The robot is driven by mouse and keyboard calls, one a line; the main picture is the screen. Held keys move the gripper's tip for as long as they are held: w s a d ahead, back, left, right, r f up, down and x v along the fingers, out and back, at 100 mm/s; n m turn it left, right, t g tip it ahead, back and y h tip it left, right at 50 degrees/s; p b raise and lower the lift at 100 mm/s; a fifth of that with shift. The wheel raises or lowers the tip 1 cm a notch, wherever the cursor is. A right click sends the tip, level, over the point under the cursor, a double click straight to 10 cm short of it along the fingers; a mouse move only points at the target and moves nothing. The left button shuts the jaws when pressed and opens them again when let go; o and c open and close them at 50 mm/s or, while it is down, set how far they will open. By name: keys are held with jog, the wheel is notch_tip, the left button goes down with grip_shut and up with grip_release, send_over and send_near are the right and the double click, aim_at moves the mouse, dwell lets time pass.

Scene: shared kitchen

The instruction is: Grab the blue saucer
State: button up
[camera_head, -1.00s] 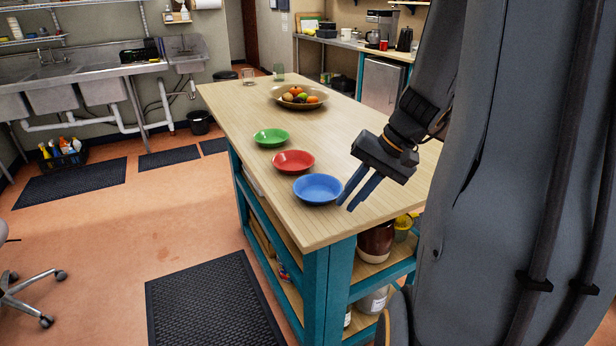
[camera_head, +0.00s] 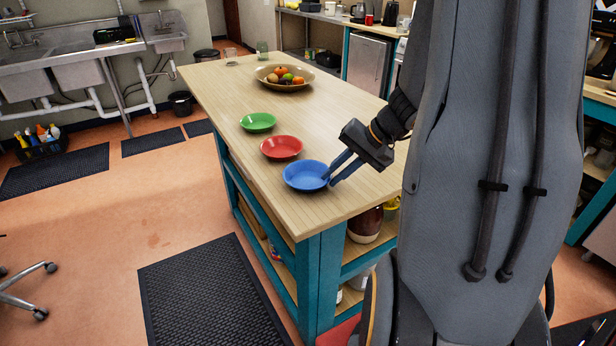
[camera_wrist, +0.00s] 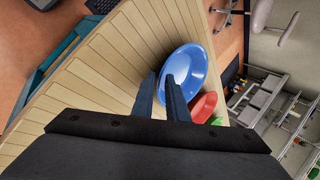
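The blue saucer (camera_head: 304,175) lies flat near the front edge of the wooden island top, closest to me of three saucers. My gripper (camera_head: 329,181) reaches down to its right rim. One finger overlaps the inside of the saucer and the other stands just outside. In the wrist view the blue saucer (camera_wrist: 188,66) shows beyond my gripper (camera_wrist: 160,76), with its rim running between the two parted fingertips. A gap remains between the fingers, and I cannot tell whether either touches the rim.
A red saucer (camera_head: 281,147) sits just behind the blue one, and a green saucer (camera_head: 258,122) behind that. A fruit bowl (camera_head: 285,82) stands farther back on the island top (camera_head: 222,93). The front right of the top is bare.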

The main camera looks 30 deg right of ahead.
jog(key=shift+w+f, duration=0.1)
jog(key=shift+f, duration=0.15)
grip_shut()
jog(key=shift+r, duration=0.1)
